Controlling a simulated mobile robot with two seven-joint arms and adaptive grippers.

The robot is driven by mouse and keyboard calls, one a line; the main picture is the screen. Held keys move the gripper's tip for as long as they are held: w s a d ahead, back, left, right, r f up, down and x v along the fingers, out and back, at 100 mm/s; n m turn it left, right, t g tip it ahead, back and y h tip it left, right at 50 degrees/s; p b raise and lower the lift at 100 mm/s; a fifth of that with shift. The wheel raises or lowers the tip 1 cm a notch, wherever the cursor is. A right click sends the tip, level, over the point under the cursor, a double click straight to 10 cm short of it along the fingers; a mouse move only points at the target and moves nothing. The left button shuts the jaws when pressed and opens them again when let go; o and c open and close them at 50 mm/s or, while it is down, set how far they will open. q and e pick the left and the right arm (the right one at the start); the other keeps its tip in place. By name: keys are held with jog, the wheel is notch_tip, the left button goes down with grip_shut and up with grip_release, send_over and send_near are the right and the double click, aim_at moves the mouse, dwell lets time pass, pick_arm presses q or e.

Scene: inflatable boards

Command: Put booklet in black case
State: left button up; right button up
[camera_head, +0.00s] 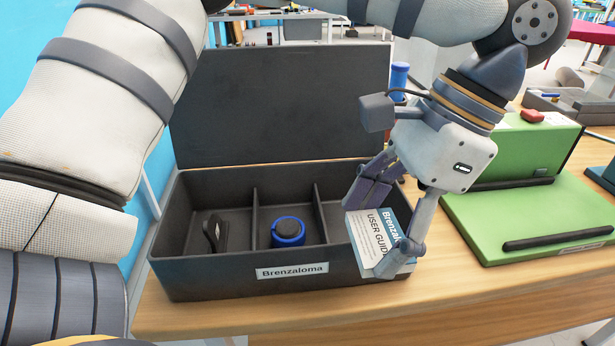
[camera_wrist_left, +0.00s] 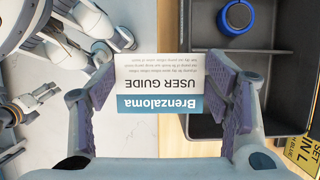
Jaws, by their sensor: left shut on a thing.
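The booklet (camera_head: 378,240) is white and blue, marked "Brenzaloma USER GUIDE". My left gripper (camera_head: 385,222) is shut on it, one finger on each side, at the case's front right corner. The booklet also shows between the fingers in the left wrist view (camera_wrist_left: 160,88). The black case (camera_head: 205,277) stands open on the table with its lid upright at the back. It has three compartments. A black item (camera_head: 215,232) is in the left one and a blue round item (camera_head: 288,231) in the middle one. The right compartment is partly hidden by my gripper.
A blue cylinder (camera_head: 398,76) shows behind my left wrist. A yellow printed item (camera_wrist_left: 303,150) is at the lower right in the left wrist view.

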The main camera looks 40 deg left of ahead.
pick_arm(q)
jog(key=w+a+f, duration=0.4)
jog(key=w+a, duration=0.1)
jog(key=w, duration=0.1)
jog(key=b, duration=0.4)
send_over(347, 235)
jog(key=d, duration=0.2)
notch_tip(347, 235, down, 5)
jog(key=shift+f, duration=0.2)
jog(key=shift+w+a+f, duration=0.15)
jog(key=shift+w+a, duration=0.05)
jog(key=shift+w, duration=0.1)
jog(key=shift+w+a+f, duration=0.2)
jog(key=shift+f, duration=0.05)
notch_tip(347, 235, down, 3)
jog(key=shift+w+a+r+b, duration=0.1)
jog(key=shift+b, duration=0.45)
jog(key=shift+r, duration=0.1)
pick_arm(e)
jog(key=s+f+g, duration=0.2)
jog(key=s+f, duration=0.4)
jog(key=shift+s+g, duration=0.2)
jog(key=shift+g, duration=0.1)
pick_arm(q)
jog(key=o, duration=1.1)
